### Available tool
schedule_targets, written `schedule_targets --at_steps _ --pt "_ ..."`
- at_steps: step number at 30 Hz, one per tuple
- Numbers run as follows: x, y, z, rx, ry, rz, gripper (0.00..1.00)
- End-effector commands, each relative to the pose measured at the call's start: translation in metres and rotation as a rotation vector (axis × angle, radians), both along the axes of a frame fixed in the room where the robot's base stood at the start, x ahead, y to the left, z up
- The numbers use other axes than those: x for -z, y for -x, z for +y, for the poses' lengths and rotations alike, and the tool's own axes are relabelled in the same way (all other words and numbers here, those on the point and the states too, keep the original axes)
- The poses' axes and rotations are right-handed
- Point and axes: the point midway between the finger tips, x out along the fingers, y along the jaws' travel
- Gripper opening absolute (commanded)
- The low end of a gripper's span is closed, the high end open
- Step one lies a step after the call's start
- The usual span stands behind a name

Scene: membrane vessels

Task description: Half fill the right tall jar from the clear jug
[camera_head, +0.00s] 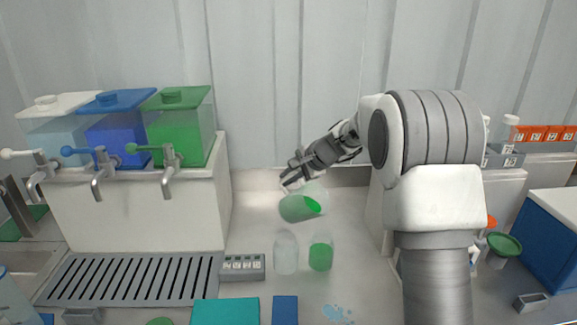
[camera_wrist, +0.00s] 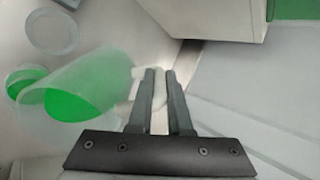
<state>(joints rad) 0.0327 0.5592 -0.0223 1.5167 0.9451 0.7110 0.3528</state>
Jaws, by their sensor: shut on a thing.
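My gripper (camera_head: 292,178) is shut on the handle of the clear jug (camera_head: 297,207). The jug is tilted and holds green liquid, above and behind two tall clear jars. The right tall jar (camera_head: 320,256) has green liquid in its lower part, over half its height as it appears. The left tall jar (camera_head: 285,255) looks empty. In the wrist view, the fingers (camera_wrist: 160,78) pinch the handle of the jug (camera_wrist: 85,92). The right jar (camera_wrist: 24,82) shows green beside the jug's mouth, and the left jar (camera_wrist: 53,32) looks clear. No falling stream is visible.
White, blue and green tanks (camera_head: 177,130) with taps stand at left over a slotted drain tray (camera_head: 130,280). A small grey labelled box (camera_head: 242,267) is left of the jars. A teal block (camera_head: 225,311) and blue block (camera_head: 285,310) lie in front, near a pale blue spill (camera_head: 337,313).

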Motion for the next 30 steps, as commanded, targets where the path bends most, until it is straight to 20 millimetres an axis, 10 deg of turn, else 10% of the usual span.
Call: schedule_targets --at_steps 30 --pt "-0.024 -0.002 0.003 -0.003 0.190 0.190 0.00"
